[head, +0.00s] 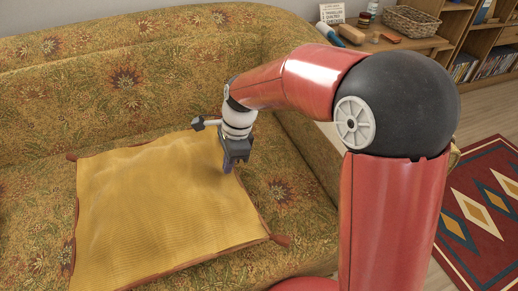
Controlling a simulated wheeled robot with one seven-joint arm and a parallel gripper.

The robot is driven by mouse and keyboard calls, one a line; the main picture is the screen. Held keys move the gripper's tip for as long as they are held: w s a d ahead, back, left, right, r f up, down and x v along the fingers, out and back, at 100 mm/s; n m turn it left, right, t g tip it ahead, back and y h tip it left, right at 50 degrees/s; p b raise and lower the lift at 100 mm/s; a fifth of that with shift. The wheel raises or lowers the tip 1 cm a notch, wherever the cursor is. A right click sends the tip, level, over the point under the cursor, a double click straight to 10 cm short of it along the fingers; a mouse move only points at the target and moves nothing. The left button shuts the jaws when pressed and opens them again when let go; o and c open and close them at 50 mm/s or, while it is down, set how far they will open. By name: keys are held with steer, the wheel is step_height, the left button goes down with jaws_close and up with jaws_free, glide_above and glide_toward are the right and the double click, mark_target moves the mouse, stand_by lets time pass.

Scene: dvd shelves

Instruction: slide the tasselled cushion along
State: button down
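The tasselled cushion (150,205) is a flat yellow square with a brown-red edge and tassels at its corners. It lies on the seat of the patterned sofa in the head view. My gripper (228,170) points down at the cushion's right edge, near its far right part. Its dark fingers appear to touch or hover just over the cushion there; I cannot tell which. The fingertips are small and partly hidden, so their opening does not show.
The floral sofa (60,95) has a backrest behind the cushion and an armrest (305,140) to the right. A side table (385,42) with small items and a wicker basket (410,22) stands at back right. A red patterned rug (485,215) lies on the floor at right.

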mark_target(158, 178)
steer(key=s+a+p, duration=0.1)
steer(key=s+a, duration=0.1)
steer(key=a, duration=0.3)
steer(key=s+a+p, duration=0.1)
steer(key=s+a, duration=0.1)
steer(key=a, duration=0.4)
steer(key=s+a+p, duration=0.2)
steer(key=a, duration=0.3)
steer(key=shift+s+a, duration=0.2)
steer(key=shift+s, duration=0.1)
